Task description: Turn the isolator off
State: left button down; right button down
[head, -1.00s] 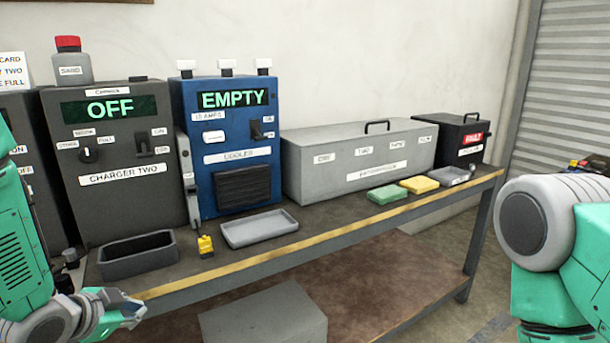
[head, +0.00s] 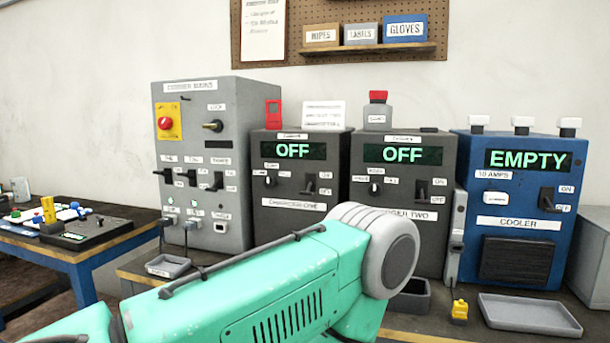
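A grey mains cabinet (head: 235,95) stands at the left end of the bench. The small labels are too blurred to tell for certain which control is the isolator. A green arm of mine crosses the lower middle, in front of the bench and the charger two unit. Neither gripper shows in the head view.
Charger one (head: 290,215) and charger two (head: 425,195) both read OFF. The blue cooler (head: 515,258) reads EMPTY. A red lockout piece (head: 273,113) stands on charger one. Small trays, one grey (head: 530,314), lie along the bench front. A blue-edged table (head: 85,258) is at left.

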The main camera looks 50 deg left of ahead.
aim_at(163, 123)
jog(key=u, duration=2.05)
